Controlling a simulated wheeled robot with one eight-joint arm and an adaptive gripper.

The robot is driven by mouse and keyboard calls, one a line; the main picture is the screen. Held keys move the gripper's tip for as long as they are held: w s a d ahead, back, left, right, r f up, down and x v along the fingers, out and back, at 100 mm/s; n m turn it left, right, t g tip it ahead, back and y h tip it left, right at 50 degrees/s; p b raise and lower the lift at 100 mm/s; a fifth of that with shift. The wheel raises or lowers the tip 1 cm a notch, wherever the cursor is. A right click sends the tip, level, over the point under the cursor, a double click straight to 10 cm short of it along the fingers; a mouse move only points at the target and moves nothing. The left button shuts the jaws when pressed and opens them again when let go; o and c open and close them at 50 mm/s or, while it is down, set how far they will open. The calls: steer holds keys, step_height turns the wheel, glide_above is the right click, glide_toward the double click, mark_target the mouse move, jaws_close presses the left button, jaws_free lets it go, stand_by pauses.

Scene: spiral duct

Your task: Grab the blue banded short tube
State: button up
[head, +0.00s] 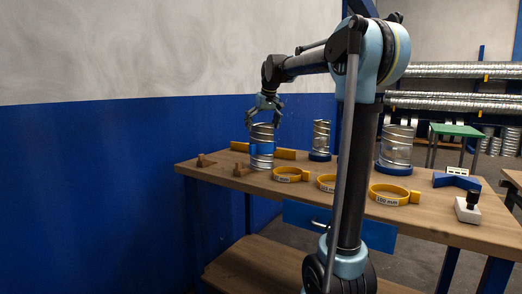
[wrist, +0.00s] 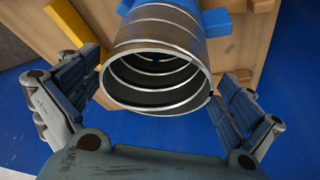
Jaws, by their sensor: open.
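The blue banded short tube (head: 262,152) stands upright near the table's left end, shiny metal with a blue band around its middle. In the wrist view its open, ribbed rim (wrist: 157,75) faces me, and blue shows behind it at the top. My gripper (head: 264,114) is above and around the tube's top, pointing down. In the wrist view my open fingers (wrist: 160,85) stand on both sides of the rim, with a gap on each side. The tube's lower part is hidden in the wrist view.
Other metal tubes (head: 321,136) (head: 396,147) stand on blue bases farther right. Yellow ring clamps (head: 290,175) (head: 390,195) lie along the table's front. Small brown wooden blocks (head: 240,170) sit left of the tube. A yellow bar (head: 285,153) lies behind it.

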mark_target(260, 147)
steer(key=x, duration=0.5)
steer(key=shift+w+f, duration=0.2)
steer(key=shift+f, duration=0.05)
steer(key=shift+c, duration=0.6)
steer(key=shift+d, duration=0.1)
steer(key=c, duration=0.8)
